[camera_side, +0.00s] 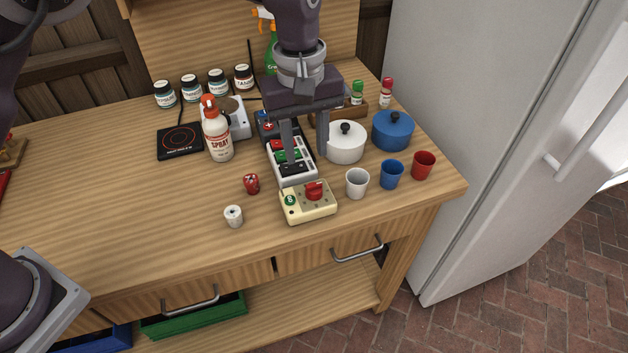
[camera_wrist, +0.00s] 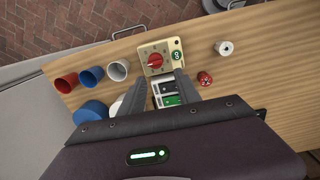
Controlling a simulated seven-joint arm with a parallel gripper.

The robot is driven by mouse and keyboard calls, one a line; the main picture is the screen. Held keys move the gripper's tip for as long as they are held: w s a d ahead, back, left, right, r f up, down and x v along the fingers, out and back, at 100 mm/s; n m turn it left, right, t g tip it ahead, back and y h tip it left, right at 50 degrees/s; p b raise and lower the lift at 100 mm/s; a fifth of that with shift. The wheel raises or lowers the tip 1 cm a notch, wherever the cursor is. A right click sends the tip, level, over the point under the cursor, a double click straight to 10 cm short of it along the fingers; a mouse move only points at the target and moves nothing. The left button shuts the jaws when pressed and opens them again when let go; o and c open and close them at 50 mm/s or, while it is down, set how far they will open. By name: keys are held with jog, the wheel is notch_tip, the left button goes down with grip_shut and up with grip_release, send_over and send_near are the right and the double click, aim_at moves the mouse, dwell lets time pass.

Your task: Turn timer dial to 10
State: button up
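The timer is a cream box (camera_side: 308,208) near the front edge of the table, with a red dial (camera_side: 314,190) on top and a green round mark beside it. In the wrist view the cream box (camera_wrist: 171,47) and its red dial (camera_wrist: 155,60) lie just beyond my fingertips. My gripper (camera_side: 306,160) points down above the switch strip behind the timer. Its two fingers are apart with nothing seen between them; the gripper (camera_wrist: 165,80) also looks open in the wrist view. The dial's exact setting is too small to read.
A switch strip (camera_side: 291,158) lies behind the timer. White, blue and red cups (camera_side: 357,183) stand to its right, with white and blue pots behind. A red timer-like item (camera_side: 251,184) and a white roll (camera_side: 233,216) sit left.

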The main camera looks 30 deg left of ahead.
aim_at(314, 185)
jog(key=f, duration=0.3)
jog(key=d+f, duration=0.1)
jog(key=f, duration=0.5)
jog(key=shift+w+d+f, duration=0.15)
jog(key=shift+d, duration=0.1)
grip_shut()
